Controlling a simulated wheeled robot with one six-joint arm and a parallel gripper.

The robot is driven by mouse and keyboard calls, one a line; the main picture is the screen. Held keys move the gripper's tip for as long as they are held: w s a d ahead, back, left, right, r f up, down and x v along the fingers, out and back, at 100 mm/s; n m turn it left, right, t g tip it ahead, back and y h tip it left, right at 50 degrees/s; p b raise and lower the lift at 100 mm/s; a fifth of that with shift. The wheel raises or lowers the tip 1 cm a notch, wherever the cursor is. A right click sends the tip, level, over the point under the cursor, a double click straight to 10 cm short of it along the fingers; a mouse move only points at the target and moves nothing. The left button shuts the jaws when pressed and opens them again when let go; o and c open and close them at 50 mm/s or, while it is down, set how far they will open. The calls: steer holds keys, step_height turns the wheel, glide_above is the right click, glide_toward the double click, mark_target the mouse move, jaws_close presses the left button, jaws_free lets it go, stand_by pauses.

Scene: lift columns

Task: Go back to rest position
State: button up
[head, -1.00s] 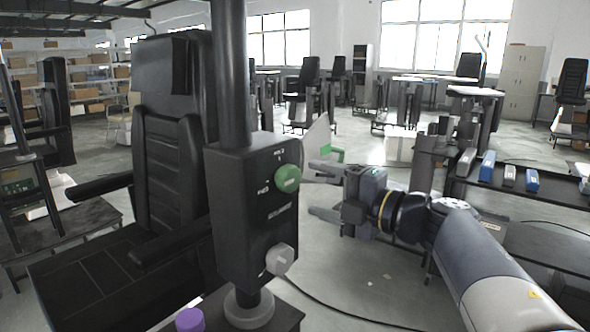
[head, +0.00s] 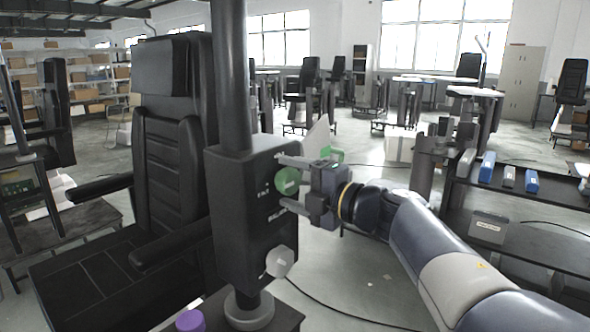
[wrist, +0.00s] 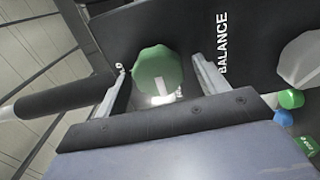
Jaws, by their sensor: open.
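My gripper (head: 285,187) is in front of the right side of the black control box (head: 235,215), beside its green knob (head: 287,181). In the wrist view the two fingers (wrist: 163,88) are spread, with the green knob (wrist: 157,72) showing between them. The fingers look apart from the knob on both sides. A white knob (head: 280,261) sits lower on the same box and shows at the right of the wrist view (wrist: 301,60). My arm reaches in from the lower right.
A black seat (head: 170,165) with armrests stands left of the box. A purple knob (head: 190,320) is at the bottom. A dark shelf (head: 520,190) with blue and grey boxes is at the right. The floor (head: 350,260) below my arm shows a cable.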

steer(key=m+p, duration=0.2)
steer(key=m, duration=0.1)
steer(key=shift+d+r, duration=0.1)
steer(key=shift+r, duration=0.15)
steer(key=m+p, duration=0.3)
steer(key=m, duration=0.3)
steer(key=m+p, duration=0.1)
steer(key=m, duration=0.3)
steer(key=shift+w+d+m+p, duration=0.1)
steer(key=shift+m+p, duration=0.2)
steer(key=shift+m, duration=0.1)
steer(key=m, duration=0.4)
steer(key=shift+w, duration=0.1)
steer(key=shift+v, duration=0.85)
steer(key=shift+d+m, duration=0.1)
steer(key=shift+m, duration=0.2)
